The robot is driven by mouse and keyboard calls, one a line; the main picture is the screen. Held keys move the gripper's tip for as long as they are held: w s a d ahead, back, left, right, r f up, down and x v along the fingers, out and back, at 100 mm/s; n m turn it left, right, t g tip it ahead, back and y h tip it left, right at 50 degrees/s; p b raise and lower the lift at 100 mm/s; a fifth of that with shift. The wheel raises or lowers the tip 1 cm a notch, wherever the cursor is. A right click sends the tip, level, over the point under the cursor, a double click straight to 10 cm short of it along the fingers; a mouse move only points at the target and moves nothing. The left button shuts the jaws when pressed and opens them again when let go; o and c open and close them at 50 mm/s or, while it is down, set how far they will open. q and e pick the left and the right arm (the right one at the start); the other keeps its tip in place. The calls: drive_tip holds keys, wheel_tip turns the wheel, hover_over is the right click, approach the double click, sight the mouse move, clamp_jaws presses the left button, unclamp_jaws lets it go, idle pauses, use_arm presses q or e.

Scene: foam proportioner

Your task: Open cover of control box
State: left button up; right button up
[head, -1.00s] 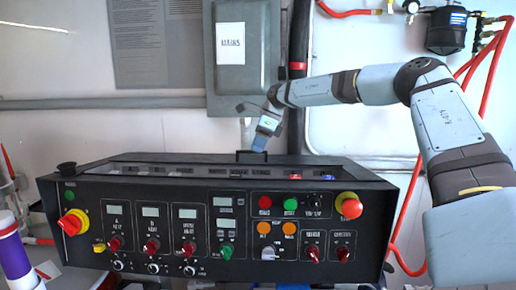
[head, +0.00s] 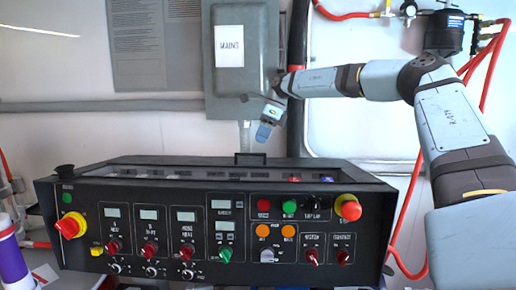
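The black control box (head: 200,278) stands across the lower middle, its front panel of knobs, switches and displays facing me. Its top is seen at a shallow angle, with a small dark handle (head: 250,158) standing up at the back middle. The cover looks down, but the low angle makes this hard to judge. My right gripper (head: 263,132) points down, just above and slightly right of the handle, with a visible gap. Its blue fingertips overlap in view, so I cannot tell whether they are apart. My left gripper is not in view.
A grey box marked MAINS (head: 242,85) hangs on the wall behind my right gripper, beside a dark vertical pipe (head: 296,60). Red hoses (head: 405,215) run down at right. A white and purple cylinder (head: 12,255) stands at the left edge.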

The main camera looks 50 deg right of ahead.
drive_tip(key=v, duration=0.9)
drive_tip(key=shift+r, duration=0.25)
